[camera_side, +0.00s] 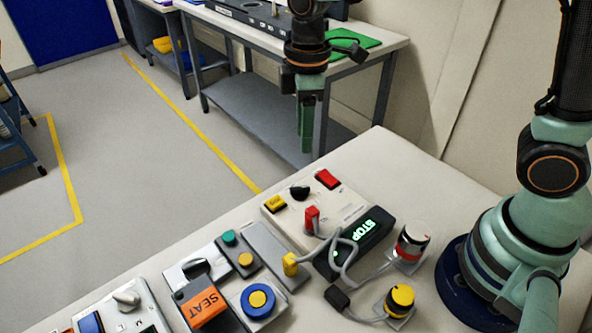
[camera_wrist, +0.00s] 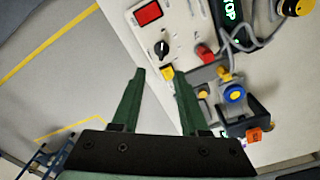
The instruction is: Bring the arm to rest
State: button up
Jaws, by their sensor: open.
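My gripper (camera_side: 307,130) hangs in the air with its green fingers pointing down, beyond the far edge of the work table (camera_side: 380,160) in the side view. In the wrist view its two fingers (camera_wrist: 160,78) stand apart with nothing between them. It touches nothing that I can see. The beige control panel (camera_side: 345,208) with a red rocker, a black knob and a yellow button is the closest thing on the table. The lit STOP sign (camera_side: 362,240) lies just in front of that panel.
An orange SEAT block (camera_side: 205,305) and a blue button box (camera_side: 258,298) are at the front. A back bench (camera_side: 385,38) stands behind my gripper.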

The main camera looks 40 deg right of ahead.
jog(key=s+d+r+m+t, duration=0.5)
jog(key=s+d+r+m, duration=0.2)
jog(key=d+m, duration=0.4)
jog(key=shift+s+d+r+m, duration=0.3)
jog(key=shift+s+d+r, duration=0.15)
jog(key=shift+r, duration=0.15)
